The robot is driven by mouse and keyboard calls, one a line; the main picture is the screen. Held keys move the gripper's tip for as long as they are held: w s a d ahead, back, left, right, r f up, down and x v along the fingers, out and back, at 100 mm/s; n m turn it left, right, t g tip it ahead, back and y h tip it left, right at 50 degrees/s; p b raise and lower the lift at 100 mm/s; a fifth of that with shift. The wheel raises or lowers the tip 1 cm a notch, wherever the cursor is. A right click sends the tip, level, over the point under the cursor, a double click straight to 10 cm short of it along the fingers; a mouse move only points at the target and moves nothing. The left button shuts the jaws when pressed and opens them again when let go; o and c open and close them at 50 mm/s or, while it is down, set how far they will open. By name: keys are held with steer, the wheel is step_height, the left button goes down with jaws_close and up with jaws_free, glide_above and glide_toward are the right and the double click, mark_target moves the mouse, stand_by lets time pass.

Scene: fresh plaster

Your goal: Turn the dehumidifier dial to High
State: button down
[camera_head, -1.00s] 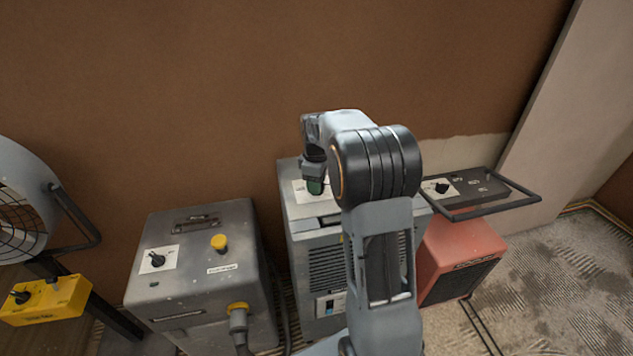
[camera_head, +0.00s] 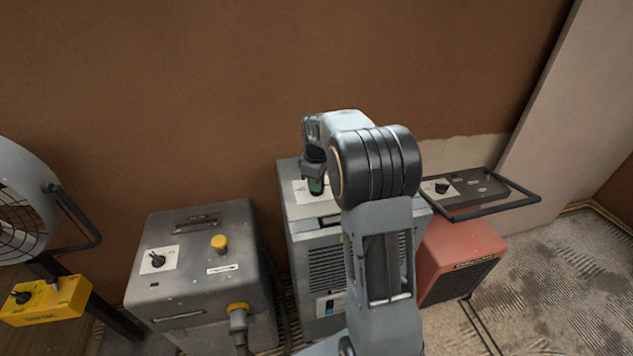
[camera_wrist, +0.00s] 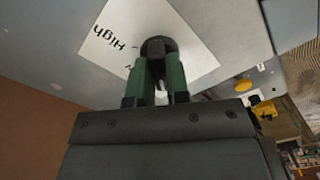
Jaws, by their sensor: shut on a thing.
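The dehumidifier (camera_head: 325,235) is a grey box against the brown wall, in the middle of the head view. A white label plate (camera_head: 298,191) lies on its top. In the wrist view the dial (camera_wrist: 158,46) is a dark round knob on the white plate (camera_wrist: 195,45), which reads "High" beside it at the left. My gripper (camera_head: 316,186) points down over the plate. In the wrist view my gripper's green fingers (camera_wrist: 158,75) are shut on the dial from both sides. The dial's pointer and other marks are mostly hidden by the fingers.
A grey metal box (camera_head: 205,275) with a small knob and yellow button stands at the left. A yellow control box (camera_head: 50,300) and a fan (camera_head: 22,205) are farther left. A red heater (camera_head: 455,255) with a black handle frame (camera_head: 500,207) stands close at the right.

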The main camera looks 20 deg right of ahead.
steer(key=m+p, duration=0.1)
steer(key=m, duration=0.6)
steer(key=m+p, duration=0.1)
steer(key=m, duration=1)
steer(key=shift+m+p, duration=0.3)
steer(key=shift+m, duration=2.2)
steer(key=c, duration=1.1)
jaws_free()
step_height(320, 180, up, 14)
